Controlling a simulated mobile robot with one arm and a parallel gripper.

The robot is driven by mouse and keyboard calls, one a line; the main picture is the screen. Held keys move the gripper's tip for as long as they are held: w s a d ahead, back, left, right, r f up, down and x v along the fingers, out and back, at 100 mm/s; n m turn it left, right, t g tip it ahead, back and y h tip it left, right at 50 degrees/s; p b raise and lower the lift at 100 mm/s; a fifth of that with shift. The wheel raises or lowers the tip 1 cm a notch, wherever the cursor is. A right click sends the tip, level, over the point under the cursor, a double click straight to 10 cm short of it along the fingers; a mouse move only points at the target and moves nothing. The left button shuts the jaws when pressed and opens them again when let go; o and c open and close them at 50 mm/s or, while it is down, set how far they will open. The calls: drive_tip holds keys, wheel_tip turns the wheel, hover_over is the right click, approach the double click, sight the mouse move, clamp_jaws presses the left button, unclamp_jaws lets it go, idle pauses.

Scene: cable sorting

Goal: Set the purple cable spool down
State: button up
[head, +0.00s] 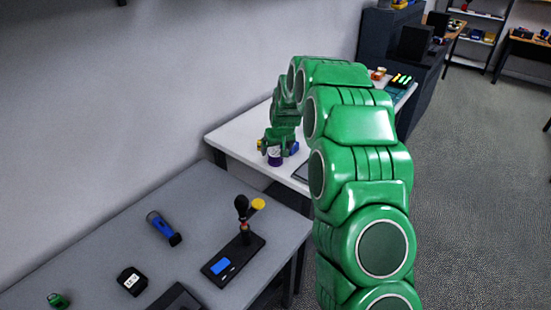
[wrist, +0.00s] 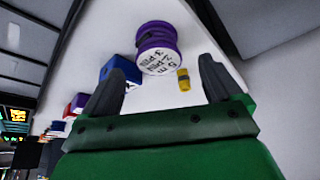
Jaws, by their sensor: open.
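The purple cable spool (head: 275,157) is at the white table, below my gripper (head: 274,146) in the head view. In the wrist view the spool (wrist: 157,48) shows purple rims and a white label with dark print. It lies just beyond and between the two dark fingertips of my gripper (wrist: 162,65). The fingers are spread apart, with a gap to the spool on both sides, and nothing is held. The spool appears to rest on the white tabletop (wrist: 100,30). My green arm hides part of the table in the head view.
A blue box (wrist: 117,70) stands left of the spool, close to the left finger. A small yellow item (wrist: 183,79) lies just right of the spool. A grey table (head: 195,197) in front holds a blue flashlight (head: 163,228) and other tools.

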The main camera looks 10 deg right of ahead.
sight(276, 153)
drive_tip(key=shift+x, duration=2.6)
drive_tip(key=shift+d, duration=0.1)
drive_tip(key=c, duration=1.3)
